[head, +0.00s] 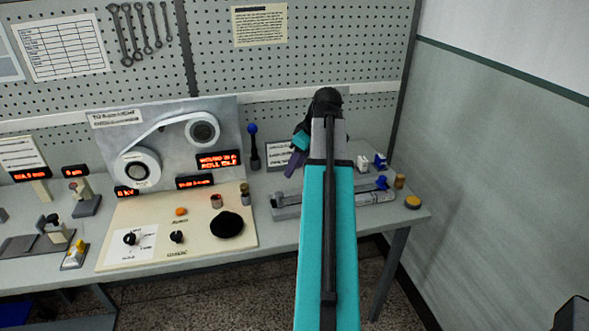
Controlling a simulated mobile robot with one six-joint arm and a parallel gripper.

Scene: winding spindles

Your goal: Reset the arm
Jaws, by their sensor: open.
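My arm rises from the bottom of the head view as a long teal link and reaches over the right part of the bench. My gripper (294,163) shows small and dark at the left of the arm's far end, above the bench top. It is open, and I see nothing held in it. Part of it is hidden behind my own arm. The bench (285,240) stands below it. A grey rail fixture (287,213) lies on the bench beneath and beside the arm, partly covered by it.
A winding panel with two white rolls (138,168) and a cream control box (200,255) stand left of the arm. A blue-knobbed lever (254,145) stands close to my gripper. A yellow round piece (412,202) sits near the right edge. Floor is clear at right.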

